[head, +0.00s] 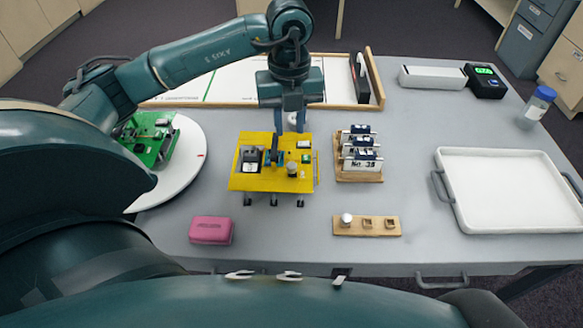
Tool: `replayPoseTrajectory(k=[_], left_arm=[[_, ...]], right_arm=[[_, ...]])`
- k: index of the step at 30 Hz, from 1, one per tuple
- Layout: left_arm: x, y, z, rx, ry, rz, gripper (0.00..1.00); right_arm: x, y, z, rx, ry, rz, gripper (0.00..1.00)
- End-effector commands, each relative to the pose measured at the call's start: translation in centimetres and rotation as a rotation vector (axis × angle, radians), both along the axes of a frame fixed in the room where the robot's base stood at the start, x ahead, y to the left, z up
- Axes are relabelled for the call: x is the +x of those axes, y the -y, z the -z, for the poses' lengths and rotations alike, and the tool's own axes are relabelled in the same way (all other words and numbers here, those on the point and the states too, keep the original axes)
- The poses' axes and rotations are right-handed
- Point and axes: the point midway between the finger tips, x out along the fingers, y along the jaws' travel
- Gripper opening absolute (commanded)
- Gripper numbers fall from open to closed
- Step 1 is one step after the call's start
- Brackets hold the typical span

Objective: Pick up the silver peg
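A small silver, round-topped peg (346,219) stands at the left end of a wooden block (338,229) near the table's front. Two square spots on the block lie to its right. My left gripper (290,126) points down over the back edge of a yellow board (240,183), well behind and left of the peg. Its fingers look apart. A small pale thing shows by the fingers; I cannot tell what it is or whether it is touched. My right gripper is not in view.
The yellow board carries dark parts and a brass knob. A wooden rack (358,177) of labelled blocks stands behind the peg block. A pink case (211,230) lies front left, a white tray (510,165) right. Grey table around the peg block is clear.

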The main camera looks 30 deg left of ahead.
Motion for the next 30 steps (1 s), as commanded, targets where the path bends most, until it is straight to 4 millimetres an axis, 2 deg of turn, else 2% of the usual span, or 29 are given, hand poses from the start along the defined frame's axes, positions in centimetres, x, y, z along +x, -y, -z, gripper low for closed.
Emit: replayPoseTrajectory(k=[3,6,14,21,25,30], left_arm=[[-0.1,0.0,2.5,-0.001,-0.006,0.001,0.26],[-0.1,0.1,4.0,-0.003,-0.004,0.003,0.26],[-0.2,0.3,6.0,-0.003,-0.004,0.005,0.26],[-0.5,0.7,9.5,-0.005,-0.004,0.003,0.26],[-0.5,0.8,10.4,-0.005,-0.001,0.004,0.26],[-0.5,0.8,10.5,-0.006,0.000,0.005,0.26]], right_arm=[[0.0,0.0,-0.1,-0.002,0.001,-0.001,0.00],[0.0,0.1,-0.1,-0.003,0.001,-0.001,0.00],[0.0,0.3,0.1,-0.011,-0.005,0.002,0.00],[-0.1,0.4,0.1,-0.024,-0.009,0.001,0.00],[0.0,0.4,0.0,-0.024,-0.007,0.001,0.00],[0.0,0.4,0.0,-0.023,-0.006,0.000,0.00]])
